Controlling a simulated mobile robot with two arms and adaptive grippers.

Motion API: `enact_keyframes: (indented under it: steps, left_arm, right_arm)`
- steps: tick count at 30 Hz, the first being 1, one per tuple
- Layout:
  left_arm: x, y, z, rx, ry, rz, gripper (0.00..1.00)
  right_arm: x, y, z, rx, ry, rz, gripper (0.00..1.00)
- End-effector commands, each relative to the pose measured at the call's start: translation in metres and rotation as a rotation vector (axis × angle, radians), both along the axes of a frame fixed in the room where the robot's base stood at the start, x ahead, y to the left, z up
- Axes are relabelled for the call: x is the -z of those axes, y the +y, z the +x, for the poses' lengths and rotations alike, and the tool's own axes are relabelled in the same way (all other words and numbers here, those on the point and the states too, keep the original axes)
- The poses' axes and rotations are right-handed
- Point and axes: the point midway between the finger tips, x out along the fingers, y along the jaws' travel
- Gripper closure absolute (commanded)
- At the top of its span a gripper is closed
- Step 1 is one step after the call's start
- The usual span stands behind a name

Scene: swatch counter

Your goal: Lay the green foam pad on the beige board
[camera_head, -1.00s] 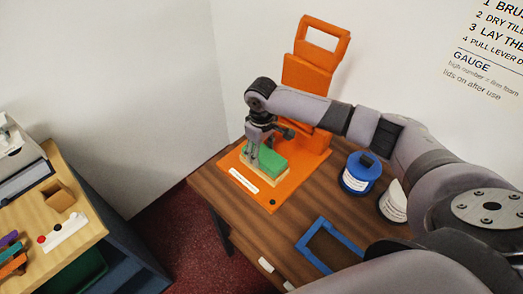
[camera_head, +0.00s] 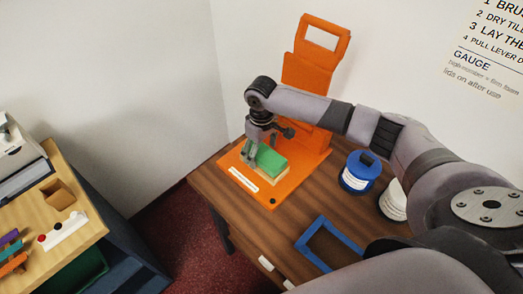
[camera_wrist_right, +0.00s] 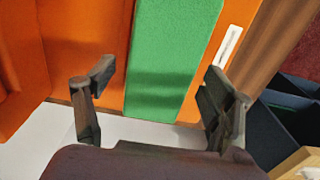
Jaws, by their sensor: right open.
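The green foam pad (camera_head: 270,160) lies flat on the beige board (camera_head: 274,180), which sits on the orange base of the press (camera_head: 293,182). My right gripper (camera_head: 258,147) is above the pad. In the right wrist view, the pad (camera_wrist_right: 170,60) shows as a green strip between the spread fingers of the right gripper (camera_wrist_right: 160,90), with a gap on each side. The right gripper is open. The pad covers most of the board, and part of the pad is behind the fingers in the head view. My left gripper is not in view.
The raised orange lever (camera_head: 321,40) stands behind the base. A blue jar (camera_head: 357,175), a partly hidden white jar (camera_head: 393,203) and a blue frame (camera_head: 322,247) are on the brown table to the right. A light wood counter (camera_head: 85,235) stands at left.

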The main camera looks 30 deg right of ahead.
Motion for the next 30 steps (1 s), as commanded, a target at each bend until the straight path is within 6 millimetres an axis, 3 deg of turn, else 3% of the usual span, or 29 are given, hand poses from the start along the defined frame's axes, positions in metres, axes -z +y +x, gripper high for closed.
enact_keyframes:
  steps: [16,21,30]
  left_arm:
    - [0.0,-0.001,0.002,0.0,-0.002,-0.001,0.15]
    - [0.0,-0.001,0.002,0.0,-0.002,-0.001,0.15]
    - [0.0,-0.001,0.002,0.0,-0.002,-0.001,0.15]
  right_arm:
    - [-0.1,0.0,0.001,0.0,-0.004,0.0,0.24]
    - [-0.115,0.0,0.0,0.0,-0.001,0.0,0.24]
    - [-0.117,0.0,0.0,-0.001,-0.001,0.0,0.24]
